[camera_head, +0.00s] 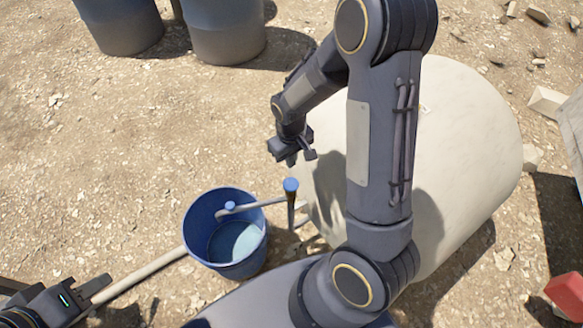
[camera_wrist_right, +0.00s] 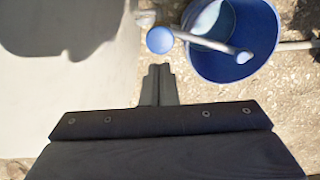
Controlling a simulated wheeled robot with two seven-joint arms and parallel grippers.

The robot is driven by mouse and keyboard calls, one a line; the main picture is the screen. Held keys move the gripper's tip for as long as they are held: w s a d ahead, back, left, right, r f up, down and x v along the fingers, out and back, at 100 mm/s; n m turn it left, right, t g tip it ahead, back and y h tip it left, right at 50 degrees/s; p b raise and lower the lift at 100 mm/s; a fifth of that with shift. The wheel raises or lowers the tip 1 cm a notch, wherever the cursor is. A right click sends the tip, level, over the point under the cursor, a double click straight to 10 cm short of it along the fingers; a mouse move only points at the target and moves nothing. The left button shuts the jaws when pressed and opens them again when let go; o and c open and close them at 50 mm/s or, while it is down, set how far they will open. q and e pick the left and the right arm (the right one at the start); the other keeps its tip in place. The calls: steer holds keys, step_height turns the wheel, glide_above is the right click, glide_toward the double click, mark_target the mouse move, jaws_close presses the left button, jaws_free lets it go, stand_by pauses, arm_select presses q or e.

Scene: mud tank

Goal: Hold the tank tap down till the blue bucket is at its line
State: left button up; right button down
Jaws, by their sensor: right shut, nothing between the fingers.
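The blue bucket (camera_head: 191,232) stands upright on the ground with pale water in it; it also shows in the right wrist view (camera_wrist_right: 265,45). I cannot make out its line. The tap's blue-topped lever (camera_head: 291,185) stands by the cream tank (camera_head: 470,150), and its pipe reaches over the bucket. In the right wrist view the blue top (camera_wrist_right: 160,40) is just beyond my fingertips. My right gripper (camera_head: 294,157) is shut and empty, apart from the lever in the head view. My left gripper (camera_head: 92,293) is low at the left, away from the bucket; its jaw gap is unclear.
Two large grey-blue barrels (camera_head: 228,30) stand at the back left. A red object (camera_head: 567,292) is at the right edge. Open gravel lies left of the bucket.

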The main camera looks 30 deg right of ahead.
steer(key=shift+r, duration=1.05)
steer(key=s+a+r+t+y+p, duration=0.1)
steer(key=s+r+t+p, duration=0.1)
steer(key=s+r, duration=0.3)
steer(key=s+a+r+m+t+y+p, duration=0.1)
steer(key=s+r+p, duration=0.3)
steer(key=r, duration=0.9)
steer(key=s+a+r+m+t+y+p, duration=0.1)
steer(key=s+a+r+t+p, duration=0.1)
steer(key=s+r, duration=0.6)
steer(key=shift+s+a+r+t+y+p, duration=0.2)
steer(key=shift+a+r+t+y+p, duration=0.1)
steer(key=shift+a+r+y+p, duration=0.15)
